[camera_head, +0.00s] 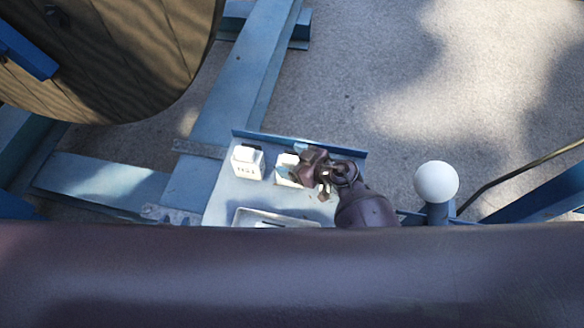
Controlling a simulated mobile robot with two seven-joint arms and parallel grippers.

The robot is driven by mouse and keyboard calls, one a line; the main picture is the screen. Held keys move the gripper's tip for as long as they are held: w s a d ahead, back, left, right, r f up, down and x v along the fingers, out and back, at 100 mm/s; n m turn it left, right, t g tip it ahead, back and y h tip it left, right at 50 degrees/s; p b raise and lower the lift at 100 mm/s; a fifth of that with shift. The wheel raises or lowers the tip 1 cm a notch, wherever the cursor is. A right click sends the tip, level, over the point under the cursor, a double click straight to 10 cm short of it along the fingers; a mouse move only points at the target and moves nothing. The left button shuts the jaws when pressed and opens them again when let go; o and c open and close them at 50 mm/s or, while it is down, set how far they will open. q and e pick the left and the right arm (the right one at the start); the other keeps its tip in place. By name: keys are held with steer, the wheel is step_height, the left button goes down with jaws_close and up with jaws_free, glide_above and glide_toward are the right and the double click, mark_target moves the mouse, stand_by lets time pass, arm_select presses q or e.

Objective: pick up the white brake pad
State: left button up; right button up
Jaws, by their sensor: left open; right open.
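Two small white blocks sit on a pale blue-grey shelf (222,204). The left white block (246,167) stands clear and has dark marks on its front. The right white block (286,172) is partly hidden by my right gripper (309,168). I cannot tell from their look which one is the white brake pad. My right gripper is open, its fingers at the right side of the right block. I cannot tell whether they touch it. My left gripper is not in view.
A raised blue edge (345,150) runs along the shelf's back. A shallow tray (240,215) lies at its front. A white ball knob (436,181) stands to the right. A large wooden reel (110,70) and blue frame beams (236,75) are at upper left.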

steer(key=shift+w+a+f, duration=0.25)
steer(key=shift+w+a, duration=0.05)
steer(key=shift+a, duration=0.15)
jaws_close()
stand_by(0.3)
